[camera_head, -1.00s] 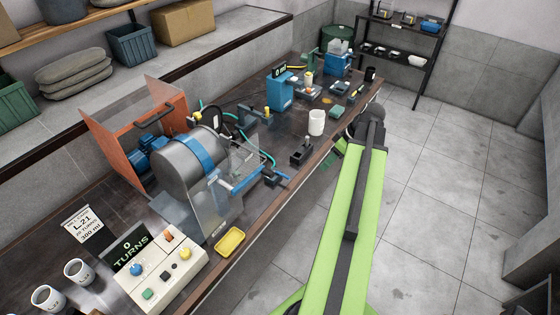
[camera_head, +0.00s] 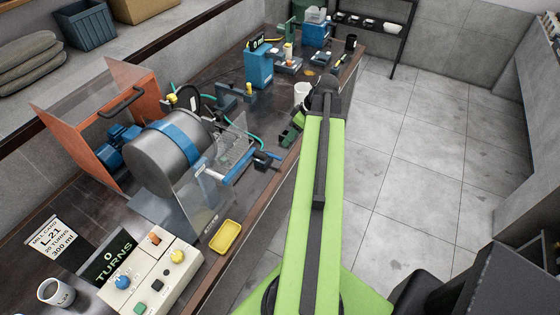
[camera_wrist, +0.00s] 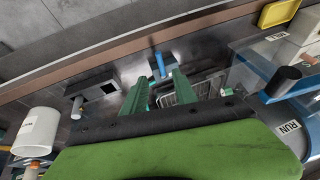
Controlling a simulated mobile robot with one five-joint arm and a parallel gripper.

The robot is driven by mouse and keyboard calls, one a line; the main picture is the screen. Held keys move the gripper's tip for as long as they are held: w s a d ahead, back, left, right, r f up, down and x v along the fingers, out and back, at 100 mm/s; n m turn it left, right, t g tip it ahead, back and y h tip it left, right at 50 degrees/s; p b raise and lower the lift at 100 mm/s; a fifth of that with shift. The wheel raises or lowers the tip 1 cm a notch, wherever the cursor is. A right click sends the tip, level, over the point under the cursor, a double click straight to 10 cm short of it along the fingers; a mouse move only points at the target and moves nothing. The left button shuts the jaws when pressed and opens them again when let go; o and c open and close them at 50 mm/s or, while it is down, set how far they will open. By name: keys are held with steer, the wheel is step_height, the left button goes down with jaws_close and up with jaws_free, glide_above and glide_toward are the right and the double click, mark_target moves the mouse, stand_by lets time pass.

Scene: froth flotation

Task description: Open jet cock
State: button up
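A small dark valve body with a blue lever (camera_head: 271,155), which looks like the jet cock, sits near the table's front edge, right of the mill's clear guard. A green hose runs close to it. In the wrist view the blue lever (camera_wrist: 160,64) stands beyond and between my fingertips. My gripper (camera_wrist: 156,82) has its two green fingers apart, with nothing held between them. In the head view my gripper (camera_head: 292,128) is at the table's front edge, to the right of the lever and apart from it. My arm hides part of the table there.
The grey mill drum (camera_head: 168,158) stands left of the valve. A white cup (camera_head: 303,92) stands behind my gripper. A dark-topped block (camera_wrist: 96,90) lies beside the lever in the wrist view. A yellow tray (camera_head: 226,236) is at the front edge.

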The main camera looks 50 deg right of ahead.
mark_target(273, 156)
steer(key=b+x, duration=0.7)
steer(key=x, duration=0.2)
steer(key=shift+a+f, duration=0.1)
steer(key=shift+f, duration=0.15)
jaws_close()
stand_by(1.0)
